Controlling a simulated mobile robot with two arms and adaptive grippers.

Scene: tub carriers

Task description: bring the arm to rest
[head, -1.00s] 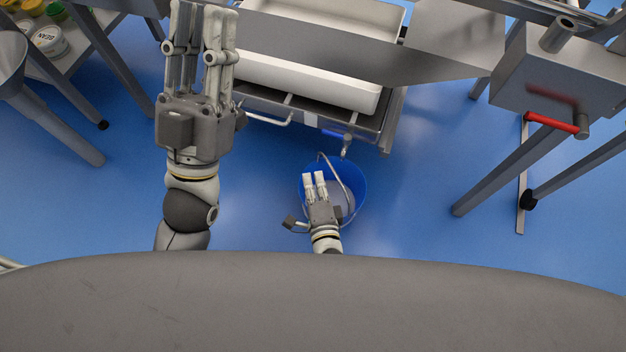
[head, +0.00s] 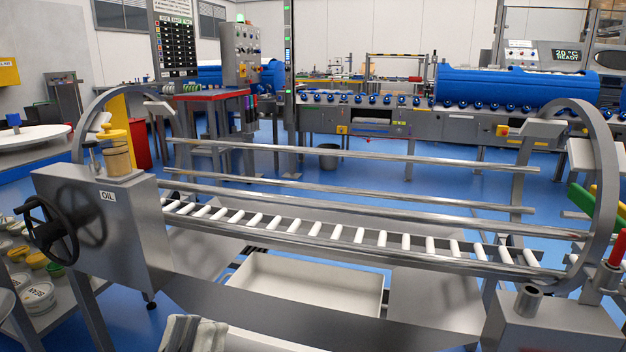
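My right gripper and arm are out of view.
A long steel roller rack (head: 330,234) with round end hoops spans the view ahead. A white tray (head: 300,284) lies beneath it. A grey box marked OIL (head: 118,222) with a black handwheel (head: 48,232) stands left. Tubs (head: 40,294) sit on a shelf at lower left.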

